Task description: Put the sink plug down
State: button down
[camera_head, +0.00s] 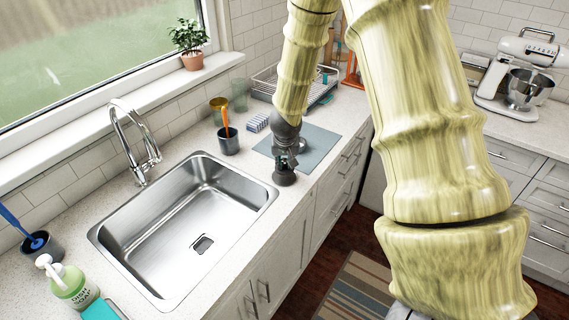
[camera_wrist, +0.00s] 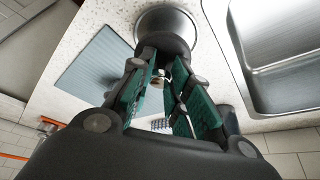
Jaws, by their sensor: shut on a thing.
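The sink plug (camera_head: 284,179) is a small dark round piece on the strip of counter right of the sink. In the wrist view its wide round face with a pale rim (camera_wrist: 167,20) shows beyond my fingertips. My gripper (camera_head: 285,162) points down from above with its green-padded fingers closed on the plug; it also shows in the wrist view (camera_wrist: 166,52). The plug is at or just above the counter; I cannot tell whether it touches. The fingers hide part of it. The steel sink (camera_head: 185,225) is to its left, with a drain in its floor.
A grey-blue mat (camera_head: 322,147) lies just behind the plug, with a small shiny item (camera_head: 300,146) on it. A dark cup (camera_head: 229,141) with an orange-handled tool, a striped sponge (camera_head: 257,122) and a dish rack (camera_head: 265,82) stand farther back. The counter's front edge is close.

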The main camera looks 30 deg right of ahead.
aim_at(285, 167)
jog(key=shift+s+f, duration=0.1)
jog(key=shift+f, duration=1.6)
jog(key=shift+f, duration=0.1)
jog(key=c, duration=1.3)
grip_release()
jog(key=shift+c, duration=0.2)
jog(key=v, duration=1.2)
jog(key=shift+p, duration=0.4)
